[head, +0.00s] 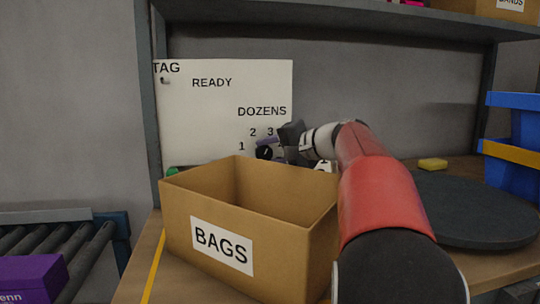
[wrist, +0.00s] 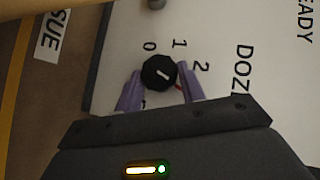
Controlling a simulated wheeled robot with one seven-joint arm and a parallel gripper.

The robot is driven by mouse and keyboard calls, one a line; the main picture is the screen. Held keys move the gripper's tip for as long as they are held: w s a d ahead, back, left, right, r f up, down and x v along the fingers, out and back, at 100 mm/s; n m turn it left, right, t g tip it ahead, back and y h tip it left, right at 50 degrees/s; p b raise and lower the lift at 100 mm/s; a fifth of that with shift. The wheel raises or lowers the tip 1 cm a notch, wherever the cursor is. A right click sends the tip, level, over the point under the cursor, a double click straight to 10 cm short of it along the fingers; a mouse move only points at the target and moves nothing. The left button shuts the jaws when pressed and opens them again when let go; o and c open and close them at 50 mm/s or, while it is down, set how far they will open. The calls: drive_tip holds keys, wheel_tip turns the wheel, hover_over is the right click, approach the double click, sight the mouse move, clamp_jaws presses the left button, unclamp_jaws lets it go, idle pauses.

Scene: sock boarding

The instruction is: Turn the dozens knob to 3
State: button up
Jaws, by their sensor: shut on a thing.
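The dozens knob (wrist: 158,70) is a black faceted dial on a white panel.
An open cardboard box labelled BAGS (head: 222,247) stands in front of the panel (head: 215,125), close below the knob. A dark round plate (head: 475,212), a yellow block (head: 433,164) and blue bins (head: 515,140) are at the right. A shelf (head: 330,18) spans above.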

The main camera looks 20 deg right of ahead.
idle(0.3)
drive_tip(key=o, duration=1)
drive_tip(key=shift+v, duration=3.95)
